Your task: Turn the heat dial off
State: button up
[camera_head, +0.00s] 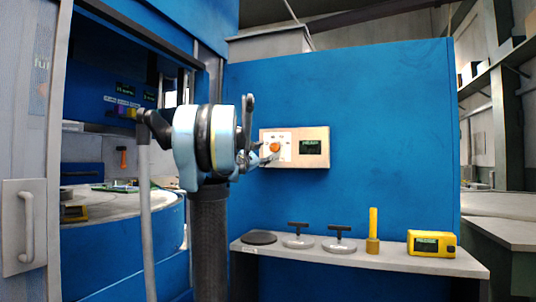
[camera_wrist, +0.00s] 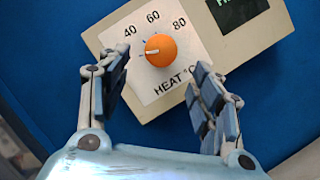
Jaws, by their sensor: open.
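The heat dial is an orange round knob (camera_wrist: 161,50) on a white plate marked "HEAT °C", with 40, 60 and 80 legible. A pale pointer mark on the knob faces left in the wrist view, below the 40. The plate sits on a beige control box (camera_head: 310,147) on the blue wall; the knob also shows in the head view (camera_head: 275,147). My gripper (camera_wrist: 160,68) is open, its fingers apart on either side below the knob in the wrist view. It looks close to the panel; I see no contact. In the head view my gripper (camera_head: 262,158) is partly hidden by my arm.
A grey shelf (camera_head: 390,261) below the box holds a black disc (camera_head: 259,238), two T-handled discs (camera_head: 298,240), a yellow upright tool (camera_head: 373,230) and a yellow meter (camera_head: 432,243). A blue machine opening with a round table (camera_head: 100,205) is at left. The wall right of the box is clear.

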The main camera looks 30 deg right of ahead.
jog(key=v, duration=0.3)
jog(key=shift+a+f, duration=0.1)
jog(key=shift+a, duration=0.1)
dwell(0.3)
jog(key=s+a+f+m+g+y, duration=0.25)
jog(key=s+a+f, duration=0.3)
jog(key=f, duration=0.45)
jog(key=s+a+f+m+g+y, duration=0.1)
jog(key=s+a+f+m+y, duration=0.25)
jog(key=s+f, duration=0.5)
jog(key=s+a+f+m+g+y, duration=0.1)
jog(key=s+a+f+m+y, duration=0.35)
jog(key=f, duration=0.75)
jog(key=s+a+f+m+g+y, duration=0.1)
jog(key=s+a+f+y, duration=0.3)
jog(key=s+a+f, duration=0.4)
jog(key=s+a+f+m+g+y, duration=0.1)
jog(key=s+a+f+y, duration=0.4)
jog(key=a+f, duration=1)
jog(key=s+a+m, duration=0.1)
jog(key=s, duration=0.2)
jog(key=shift+s+a+f, duration=0.2)
